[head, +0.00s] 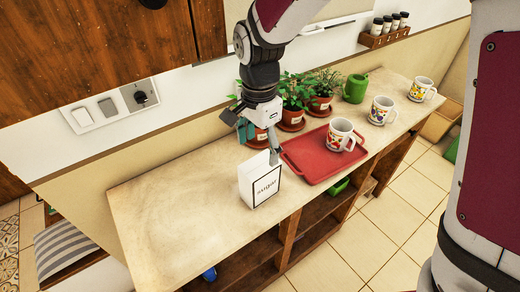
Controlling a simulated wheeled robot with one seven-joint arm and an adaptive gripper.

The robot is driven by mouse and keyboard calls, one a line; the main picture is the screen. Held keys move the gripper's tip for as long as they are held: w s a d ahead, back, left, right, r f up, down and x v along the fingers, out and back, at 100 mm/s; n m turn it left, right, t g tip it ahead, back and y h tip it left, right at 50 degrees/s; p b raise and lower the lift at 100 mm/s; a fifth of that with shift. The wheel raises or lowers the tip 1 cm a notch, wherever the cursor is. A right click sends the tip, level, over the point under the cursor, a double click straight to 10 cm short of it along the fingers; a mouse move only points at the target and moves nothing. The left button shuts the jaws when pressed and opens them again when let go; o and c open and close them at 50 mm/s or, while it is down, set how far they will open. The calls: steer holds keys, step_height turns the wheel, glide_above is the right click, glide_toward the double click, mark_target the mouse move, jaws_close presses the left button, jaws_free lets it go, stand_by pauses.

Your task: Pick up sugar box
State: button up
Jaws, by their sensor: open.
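The sugar box (259,182) is a white carton with a black-framed label on its front. It stands upright on the wooden counter (180,215), near the front edge and left of the red tray. My gripper (260,142) points down from above, just behind and over the top of the box. One finger reaches down by the box's right upper edge. The jaws are open. I cannot tell from this view whether a finger touches the box.
A red tray (305,168) with a patterned mug (340,134) stands right of the box. Potted plants (297,98) line the wall behind. The counter's left part is clear.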

mark_target(260, 165)
step_height(260, 165, down, 8)
steer(key=shift+d+r, duration=0.1)
steer(key=shift+w+f+p, duration=0.2)
steer(key=shift+f+p, duration=0.35)
steer(key=shift+f, duration=2.3)
steer(key=c, duration=1.7)
